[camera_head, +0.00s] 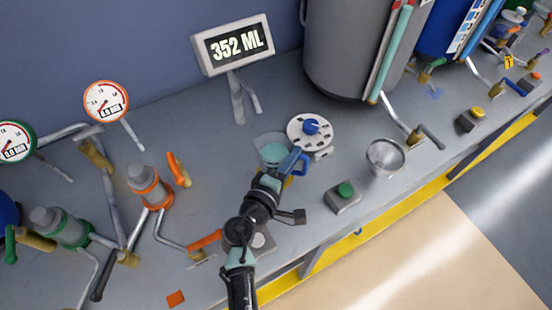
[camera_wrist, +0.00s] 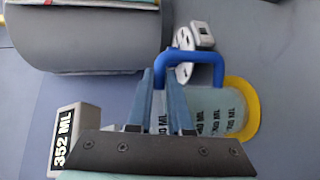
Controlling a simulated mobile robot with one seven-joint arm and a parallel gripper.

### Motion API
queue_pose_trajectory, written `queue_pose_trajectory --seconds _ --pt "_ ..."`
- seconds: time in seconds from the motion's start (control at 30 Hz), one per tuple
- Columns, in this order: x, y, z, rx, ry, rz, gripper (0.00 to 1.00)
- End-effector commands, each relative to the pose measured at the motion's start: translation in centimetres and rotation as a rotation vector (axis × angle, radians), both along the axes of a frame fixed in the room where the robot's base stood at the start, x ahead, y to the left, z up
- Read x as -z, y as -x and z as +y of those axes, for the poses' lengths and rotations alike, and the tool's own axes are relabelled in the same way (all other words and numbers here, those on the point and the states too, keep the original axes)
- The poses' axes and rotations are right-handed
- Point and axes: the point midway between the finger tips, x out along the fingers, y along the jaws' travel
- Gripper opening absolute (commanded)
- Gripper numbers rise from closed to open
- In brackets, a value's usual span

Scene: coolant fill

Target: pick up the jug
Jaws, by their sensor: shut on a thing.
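The jug (camera_wrist: 212,108) is a clear vessel with pale teal contents, dark ML markings, a blue handle (camera_wrist: 190,57) and a yellow rim or base band (camera_wrist: 245,105). In the head view the jug (camera_head: 272,151) is at mid-bench, partly hidden by my wrist and fingers. My gripper (camera_head: 291,163) reaches it from the front. In the wrist view my gripper (camera_wrist: 162,75) has its two blue fingers closed around one leg of the handle. I cannot tell whether the jug touches the bench.
A display reading 352 ML (camera_head: 237,44) stands behind the jug. A white disc with a blue knob (camera_head: 311,128) is close to its right. A green-button box (camera_head: 344,194), a metal funnel (camera_head: 385,156) and a large grey tank (camera_head: 350,45) stand further right. Pipes and valves (camera_head: 150,185) crowd the left.

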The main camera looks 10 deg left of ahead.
Motion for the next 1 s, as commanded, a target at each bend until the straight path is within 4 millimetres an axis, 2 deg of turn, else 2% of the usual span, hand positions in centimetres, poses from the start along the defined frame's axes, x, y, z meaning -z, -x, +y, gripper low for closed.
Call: queue_pose_trajectory --seconds 0.23,0.33,0.73,0.83,1.0 --pt "-0.3 -0.1 0.0 0.000 -0.002 -0.004 0.00" --pt "-0.9 -0.1 0.0 0.001 -0.001 -0.005 0.00" --pt "-8.3 -0.1 0.0 0.000 -0.003 -0.009 0.00" --pt "-9.5 -0.1 0.0 0.000 -0.001 -0.007 0.00" --pt "-10.3 -0.1 0.0 0.000 -0.001 -0.005 0.00"
